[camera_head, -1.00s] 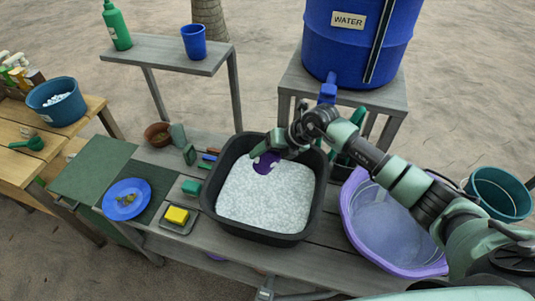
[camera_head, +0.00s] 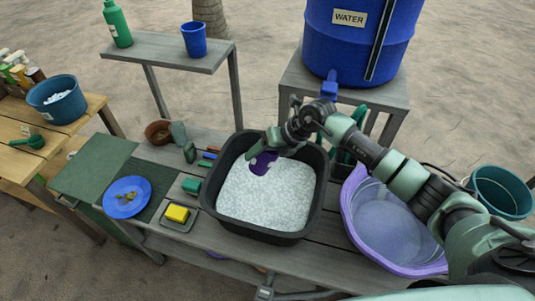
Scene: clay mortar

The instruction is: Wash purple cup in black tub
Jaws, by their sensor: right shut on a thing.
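The purple cup (camera_head: 262,164) is in the back part of the black tub (camera_head: 273,236), at the surface of the white suds (camera_head: 265,200). My right gripper (camera_head: 266,153) reaches over the tub's back rim and is shut on the cup. The gripper covers part of the cup, and I cannot tell how much of it is under the suds. My left gripper is not in view.
A purple basin (camera_head: 355,215) of clear water stands right of the tub. A yellow sponge (camera_head: 177,213) on a tray and a blue plate (camera_head: 116,207) with scraps lie to its left. The blue water barrel (camera_head: 318,45) stands behind. A blue cup (camera_head: 194,40) is on the back shelf.

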